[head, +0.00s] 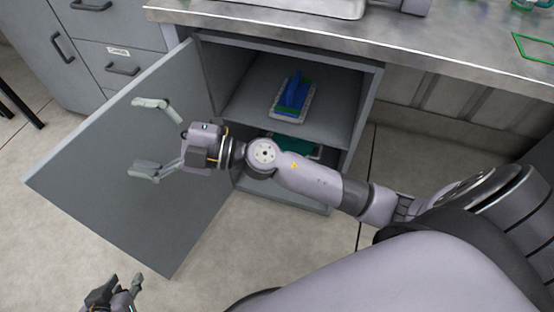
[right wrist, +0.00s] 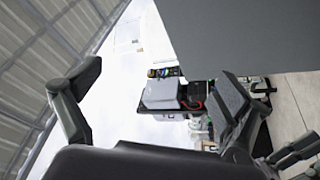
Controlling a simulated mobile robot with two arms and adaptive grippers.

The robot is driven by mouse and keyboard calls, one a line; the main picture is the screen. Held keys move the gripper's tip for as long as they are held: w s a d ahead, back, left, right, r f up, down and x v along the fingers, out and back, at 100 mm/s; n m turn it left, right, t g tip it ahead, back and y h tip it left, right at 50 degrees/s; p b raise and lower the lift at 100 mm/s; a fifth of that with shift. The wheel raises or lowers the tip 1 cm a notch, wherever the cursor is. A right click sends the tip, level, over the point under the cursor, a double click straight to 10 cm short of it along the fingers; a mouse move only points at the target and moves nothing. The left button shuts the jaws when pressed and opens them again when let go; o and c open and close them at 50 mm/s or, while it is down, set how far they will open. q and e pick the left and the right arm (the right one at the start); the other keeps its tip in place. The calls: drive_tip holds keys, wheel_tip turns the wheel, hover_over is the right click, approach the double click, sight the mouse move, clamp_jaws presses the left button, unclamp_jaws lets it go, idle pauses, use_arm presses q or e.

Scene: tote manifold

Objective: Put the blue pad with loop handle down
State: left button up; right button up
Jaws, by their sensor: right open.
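The blue pad with loop handle (head: 293,93) stands on the upper shelf inside the open cabinet. A green edge shows around its base, and it sits on a light grey speckled tray or mat (head: 275,112). My right gripper (head: 148,137) is wide open and empty in front of the cabinet door, left of the pad and well apart from it. Its two spread fingers also show in the right wrist view (right wrist: 155,95), with nothing between them. My left gripper (head: 126,278) is low at the bottom left edge, partly cut off, with its fingers apart and nothing seen between them.
The cabinet door (head: 110,185) hangs open to the left, behind my right gripper. A teal item (head: 296,147) lies on the lower level, partly hidden by my right arm. The metal countertop (head: 440,42) runs above. Drawers (head: 125,68) stand at the left.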

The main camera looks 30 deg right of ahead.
drive_tip(key=w+d+f+m+t+h, duration=0.1)
drive_tip(key=d+f+m+t+h, duration=0.15)
drive_tip(key=d+m+h, duration=0.55)
drive_tip(key=w+d+f+m+t+h, duration=0.15)
drive_tip(key=d+m+t+h, duration=0.25)
drive_tip(key=d+m+h, duration=0.4)
drive_tip(key=s+d+f+m+g, duration=0.1)
drive_tip(key=s+f+m+g, duration=0.1)
drive_tip(key=s+f+g, duration=0.3)
drive_tip(key=s+d+f+m+g, duration=0.2)
drive_tip(key=s+f+g, duration=0.3)
drive_tip(key=s+f, duration=0.7)
drive_tip(key=shift+d+f+m, duration=0.3)
drive_tip(key=shift+m, duration=0.3)
